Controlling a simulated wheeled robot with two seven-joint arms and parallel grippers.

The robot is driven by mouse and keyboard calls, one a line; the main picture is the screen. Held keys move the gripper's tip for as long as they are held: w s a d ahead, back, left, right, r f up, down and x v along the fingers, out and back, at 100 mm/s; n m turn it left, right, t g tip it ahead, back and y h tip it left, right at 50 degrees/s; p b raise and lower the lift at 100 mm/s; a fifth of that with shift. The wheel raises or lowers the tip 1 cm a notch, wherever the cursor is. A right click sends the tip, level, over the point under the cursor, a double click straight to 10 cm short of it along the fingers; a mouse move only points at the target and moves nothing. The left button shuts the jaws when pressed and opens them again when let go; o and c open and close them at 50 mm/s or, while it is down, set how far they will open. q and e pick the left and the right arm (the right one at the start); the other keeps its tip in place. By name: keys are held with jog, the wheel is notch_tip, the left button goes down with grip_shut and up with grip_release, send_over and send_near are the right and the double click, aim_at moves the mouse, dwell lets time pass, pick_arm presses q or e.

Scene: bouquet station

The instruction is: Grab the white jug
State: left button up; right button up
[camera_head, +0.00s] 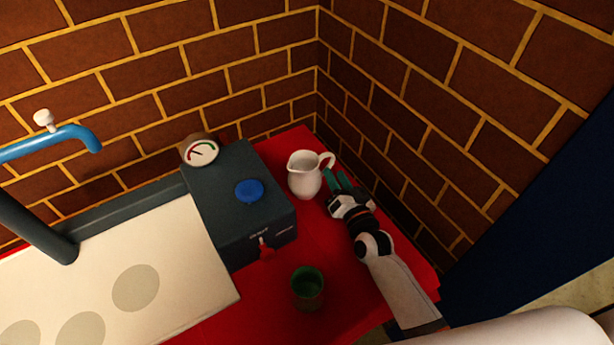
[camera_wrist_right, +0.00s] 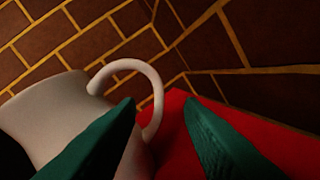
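The white jug (camera_head: 304,175) stands upright on the red counter near the wall corner, its handle (camera_head: 327,160) toward the right. My right gripper (camera_head: 335,174) is just right of the jug, with its green fingers pointing at the handle side. In the right wrist view, the jug (camera_wrist_right: 50,115) fills the left side, partly hidden by the left finger. The handle (camera_wrist_right: 157,100) shows in the gap between the two parted fingers (camera_wrist_right: 160,104). Whether a finger touches the jug cannot be told. My left gripper is not in view.
A dark grey machine (camera_head: 215,200) with a blue knob (camera_head: 249,191) and a gauge (camera_head: 201,152) stands left of the jug. A green-rimmed cup (camera_head: 307,287) stands in front. The brick wall (camera_head: 400,120) is close on the right. Red counter (camera_head: 325,235) lies bare between jug and cup.

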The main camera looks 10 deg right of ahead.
aim_at(331, 167)
jog(key=w, duration=0.4)
jog(key=shift+w+a, duration=0.35)
jog(key=shift+w, duration=0.05)
grip_shut()
dwell(1.0)
jog(key=shift+r, duration=0.15)
